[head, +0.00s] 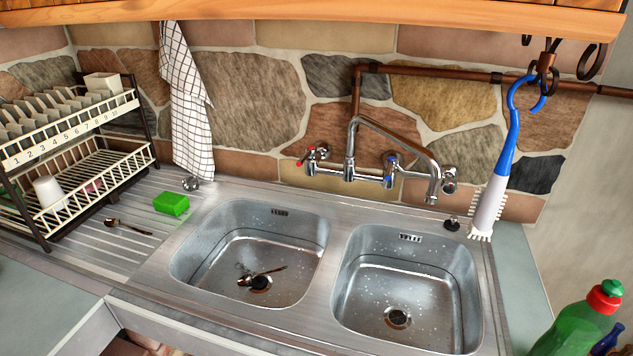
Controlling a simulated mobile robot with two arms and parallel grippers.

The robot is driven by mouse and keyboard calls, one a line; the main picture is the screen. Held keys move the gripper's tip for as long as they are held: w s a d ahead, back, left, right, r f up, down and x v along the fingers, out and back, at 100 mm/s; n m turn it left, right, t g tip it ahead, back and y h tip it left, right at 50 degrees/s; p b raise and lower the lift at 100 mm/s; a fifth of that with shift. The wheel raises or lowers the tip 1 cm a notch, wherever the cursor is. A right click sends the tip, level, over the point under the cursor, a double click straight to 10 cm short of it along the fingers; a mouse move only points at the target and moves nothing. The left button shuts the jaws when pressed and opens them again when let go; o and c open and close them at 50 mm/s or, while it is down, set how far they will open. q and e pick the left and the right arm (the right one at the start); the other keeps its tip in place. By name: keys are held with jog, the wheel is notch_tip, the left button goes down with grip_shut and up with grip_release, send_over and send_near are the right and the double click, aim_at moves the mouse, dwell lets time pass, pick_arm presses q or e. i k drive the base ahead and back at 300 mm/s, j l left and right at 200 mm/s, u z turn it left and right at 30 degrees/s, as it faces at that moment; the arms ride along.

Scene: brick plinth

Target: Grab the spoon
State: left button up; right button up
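A spoon (262,274) lies in the left sink basin (215,232), over the drain, with its handle pointing up and right. Another spoon (128,227) lies on the ribbed drainboard (95,245), left of the sink and in front of the dish rack. The task does not say which spoon is meant. Neither of my grippers shows in the head view.
A green sponge (171,203) lies on the drainboard. A dish rack (75,165) stands at left. The tap (350,150) reaches over the empty right basin (405,285). A blue-white brush (496,180) hangs at right. A green bottle (578,325) stands front right.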

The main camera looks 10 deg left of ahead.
aim_at(112, 223)
jog(key=u, duration=1.6)
